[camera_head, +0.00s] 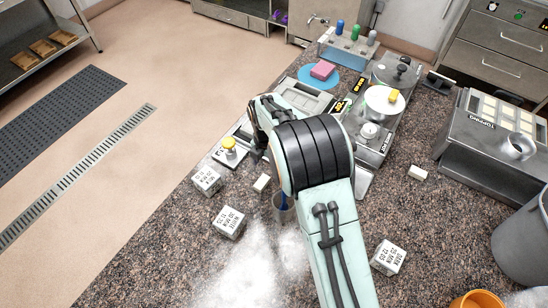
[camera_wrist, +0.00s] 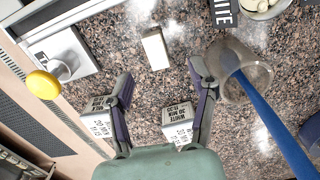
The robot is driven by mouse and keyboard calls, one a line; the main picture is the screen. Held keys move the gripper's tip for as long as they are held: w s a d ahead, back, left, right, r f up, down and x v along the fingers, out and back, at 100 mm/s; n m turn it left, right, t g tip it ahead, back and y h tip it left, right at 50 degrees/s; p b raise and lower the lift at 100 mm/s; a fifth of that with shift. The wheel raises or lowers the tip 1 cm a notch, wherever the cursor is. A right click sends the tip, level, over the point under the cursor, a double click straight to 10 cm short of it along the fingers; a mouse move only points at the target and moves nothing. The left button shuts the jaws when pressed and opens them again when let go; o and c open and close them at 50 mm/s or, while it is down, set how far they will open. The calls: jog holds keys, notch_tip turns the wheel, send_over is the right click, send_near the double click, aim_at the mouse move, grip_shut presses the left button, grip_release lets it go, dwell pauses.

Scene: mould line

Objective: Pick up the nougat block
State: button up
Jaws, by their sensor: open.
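A small cream-white block (camera_head: 262,183), which looks like the nougat block, lies on the speckled counter just left of my arm in the head view. In the wrist view the cream block (camera_wrist: 155,48) lies a little beyond the fingertips, roughly in line with the gap between them. My gripper (camera_wrist: 160,72) is open, with nothing between its fingers. The height of the fingers above the counter is hard to judge. In the head view my arm hides the gripper. A second small whitish block (camera_head: 418,172) lies on the counter right of my arm.
A cup (camera_wrist: 238,82) with a blue-handled tool stands close by the right finger. Lettered white cubes (camera_head: 229,222) lie on the counter nearby. A yellow-knobbed tool (camera_wrist: 43,85) is on the left. A pink block (camera_head: 322,70) sits on a blue disc. White powder covers the front counter.

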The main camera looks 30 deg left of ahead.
aim_at(261, 183)
jog(key=f, duration=0.2)
jog(key=s+f, duration=0.1)
jog(key=f, duration=0.4)
jog(key=shift+s+a+f, duration=0.1)
jog(key=shift+s+a, duration=0.05)
jog(key=shift+a, duration=0.25)
jog(key=c, duration=0.9)
